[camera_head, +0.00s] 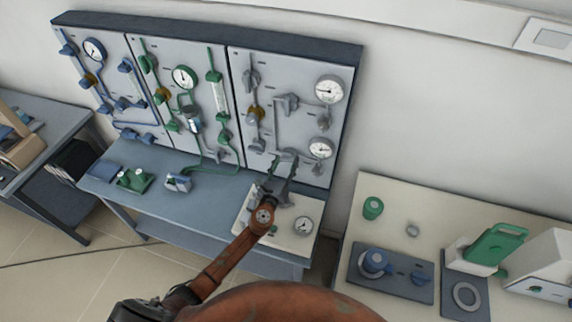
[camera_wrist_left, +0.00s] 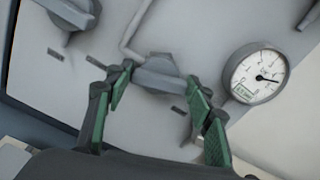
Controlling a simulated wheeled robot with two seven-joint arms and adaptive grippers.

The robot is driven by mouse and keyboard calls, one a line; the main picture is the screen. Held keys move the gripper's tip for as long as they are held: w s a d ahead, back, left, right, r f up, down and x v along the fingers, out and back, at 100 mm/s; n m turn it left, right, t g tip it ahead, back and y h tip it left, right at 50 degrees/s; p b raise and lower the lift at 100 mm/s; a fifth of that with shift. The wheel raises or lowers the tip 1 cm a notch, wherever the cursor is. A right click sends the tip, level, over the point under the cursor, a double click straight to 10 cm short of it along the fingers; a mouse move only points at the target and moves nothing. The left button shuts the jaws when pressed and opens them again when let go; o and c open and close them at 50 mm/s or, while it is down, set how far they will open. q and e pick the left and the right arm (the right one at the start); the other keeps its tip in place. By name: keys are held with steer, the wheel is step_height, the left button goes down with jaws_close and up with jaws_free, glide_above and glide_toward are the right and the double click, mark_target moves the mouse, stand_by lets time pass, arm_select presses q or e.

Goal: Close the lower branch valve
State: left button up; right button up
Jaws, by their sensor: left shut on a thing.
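The lower branch valve, a grey handle (camera_wrist_left: 160,72) low on the grey right-hand panel, sits between the green-padded fingers of my left gripper (camera_wrist_left: 157,84) in the left wrist view. A thin pipe runs into it from above. In the head view my left gripper (camera_head: 282,166) reaches the bottom of that panel. Its fingers are shut on the handle, and they largely hide it there. A round dial gauge (camera_wrist_left: 254,74) is just right of the valve; it also shows in the head view (camera_head: 320,148). My right gripper is not in view.
Another grey valve (camera_wrist_left: 68,12) is at the upper left of the wrist view. Blue and green valve panels stand to the left. A flat box with a dial (camera_head: 303,226) lies on the blue bench (camera_head: 200,215) under my arm. A cream table (camera_head: 440,215) holds equipment at right.

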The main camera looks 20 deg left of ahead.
arm_select(q)
steer(key=n+b, duration=0.2)
steer(key=n, duration=0.1)
steer(key=shift+f+n, duration=0.15)
steer(key=shift+n, duration=0.25)
steer(key=n+b, duration=0.1)
steer(key=n, duration=0.2)
steer(key=shift+a+n, duration=0.1)
steer(key=shift+n, duration=0.2)
steer(key=n+b, duration=0.1)
steer(key=n, duration=0.2)
steer(key=shift+n, duration=0.3)
steer(key=shift+n+b, duration=0.3)
steer(key=shift+n, duration=1.3)
steer(key=o, duration=1.2)
steer(key=shift+c, duration=0.2)
